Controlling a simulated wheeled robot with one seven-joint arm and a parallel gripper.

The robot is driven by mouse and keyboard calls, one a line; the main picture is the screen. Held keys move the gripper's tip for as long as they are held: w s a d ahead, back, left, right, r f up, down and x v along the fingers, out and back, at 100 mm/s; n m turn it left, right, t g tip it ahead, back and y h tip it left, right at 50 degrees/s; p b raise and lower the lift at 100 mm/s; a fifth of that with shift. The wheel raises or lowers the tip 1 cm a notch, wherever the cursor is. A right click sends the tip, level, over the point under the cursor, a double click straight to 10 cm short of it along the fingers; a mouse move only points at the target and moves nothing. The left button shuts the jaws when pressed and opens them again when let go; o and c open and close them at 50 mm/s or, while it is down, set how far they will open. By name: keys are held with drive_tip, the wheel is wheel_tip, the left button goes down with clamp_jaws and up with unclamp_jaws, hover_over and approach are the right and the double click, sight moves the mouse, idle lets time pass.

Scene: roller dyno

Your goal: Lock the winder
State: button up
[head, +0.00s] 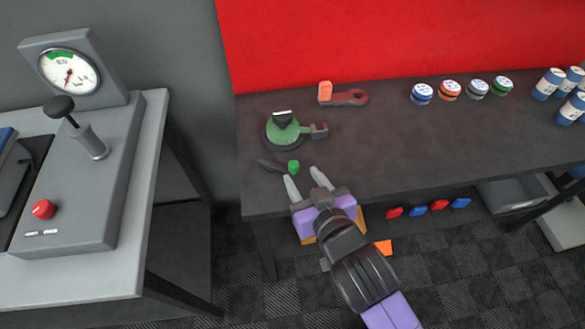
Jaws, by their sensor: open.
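The winder is most likely the green round device (283,132) on a dark base at the left end of the dark workbench (400,140). A dark block with a pale top stands on it, and a grey bracket (319,131) sticks out to its right. A dark lever with a green knob (293,167) lies in front of it; whether they are joined is hard to tell. My gripper (305,178) is open and empty over the bench's front left edge. Its left fingertip is close to the green knob; I cannot tell if they touch.
An orange-and-dark-red tool (342,95) lies behind the winder. Several small tins (450,90) and blue-white cans (548,84) stand at the right. The middle of the bench is clear. A grey console (80,170) with gauge, lever and red button stands left, across a gap.

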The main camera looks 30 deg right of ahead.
sight(295, 166)
drive_tip(key=shift+d+f, duration=0.15)
drive_tip(key=shift+f, duration=0.1)
drive_tip(key=x, duration=0.7)
drive_tip(key=shift+w+f, duration=0.2)
clamp_jaws()
idle(1.1)
